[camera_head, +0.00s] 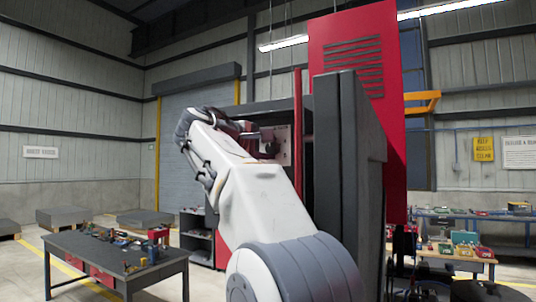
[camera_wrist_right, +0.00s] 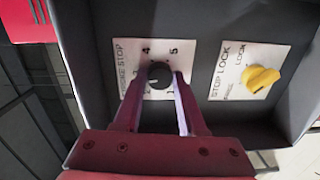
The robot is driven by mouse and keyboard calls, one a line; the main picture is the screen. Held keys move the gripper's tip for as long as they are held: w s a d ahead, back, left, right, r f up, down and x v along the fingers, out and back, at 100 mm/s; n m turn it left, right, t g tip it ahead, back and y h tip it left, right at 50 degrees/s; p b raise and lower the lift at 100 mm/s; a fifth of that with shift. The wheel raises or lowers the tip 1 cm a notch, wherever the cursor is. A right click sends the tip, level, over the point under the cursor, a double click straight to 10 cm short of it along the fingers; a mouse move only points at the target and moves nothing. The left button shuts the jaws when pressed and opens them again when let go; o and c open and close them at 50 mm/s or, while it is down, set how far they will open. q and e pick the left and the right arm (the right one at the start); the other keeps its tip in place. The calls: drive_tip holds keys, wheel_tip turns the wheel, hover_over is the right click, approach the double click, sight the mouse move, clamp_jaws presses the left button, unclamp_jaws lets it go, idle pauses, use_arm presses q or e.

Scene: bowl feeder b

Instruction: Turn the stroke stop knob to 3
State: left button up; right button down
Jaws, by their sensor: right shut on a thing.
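The stroke stop knob (camera_wrist_right: 159,72) is a round black dial on a white label plate (camera_wrist_right: 125,58) marked STROKE STOP, in the right wrist view. The numerals 4 and 5 read above it; the others are partly hidden by my fingers. A small pale mark shows at the knob's lower left, but I cannot tell exactly which numeral it faces. My right gripper (camera_wrist_right: 158,90) has a finger on each side of the knob and is shut on it. In the head view my right gripper (camera_head: 252,134) is small, at the machine panel. My left gripper is not in view.
A yellow stop lock knob (camera_wrist_right: 260,78) sits on its own plate to the right, inside the grey panel's raised frame. In the head view a red and dark grey machine cabinet (camera_head: 350,130) stands right of my arm. A workbench (camera_head: 90,255) with small items is at left.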

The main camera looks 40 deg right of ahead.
drive_tip(key=shift+m+b, duration=0.35)
drive_tip(key=shift+m, duration=0.65)
drive_tip(key=shift+c, duration=2.4)
unclamp_jaws()
drive_tip(key=b+v, duration=0.2)
drive_tip(key=v, duration=0.8)
drive_tip(key=shift+a, duration=0.2)
drive_tip(key=shift+b, duration=0.3)
